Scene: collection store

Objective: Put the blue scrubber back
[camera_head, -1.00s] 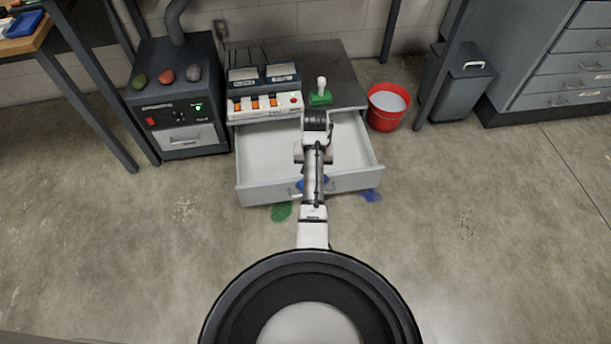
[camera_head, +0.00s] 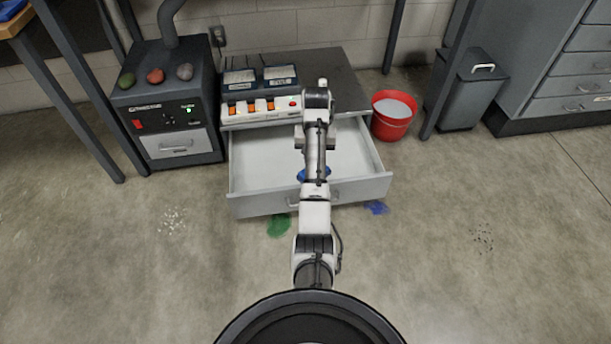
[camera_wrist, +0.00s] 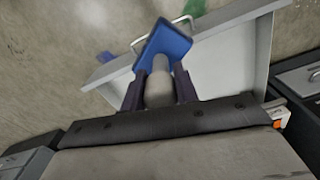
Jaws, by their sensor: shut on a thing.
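The blue scrubber (camera_wrist: 165,40) is between the two dark fingers of my gripper (camera_wrist: 160,82), which is shut on its pale handle. In the head view the scrubber (camera_head: 313,174) shows as a bit of blue beside my arm, over the open drawer's front part. The grey drawer (camera_head: 360,190) is pulled out below the cabinet top, and its visible inside looks empty. My arm hides part of the drawer and most of my gripper in the head view. I cannot tell how high the scrubber is above the drawer.
A switch box (camera_head: 262,100) stands on the cabinet top. A red bucket (camera_head: 392,125) is right of the drawer, and a dark machine (camera_head: 165,115) with coloured stones is left. Green (camera_head: 279,226) and blue (camera_head: 376,207) stains mark the floor before the drawer.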

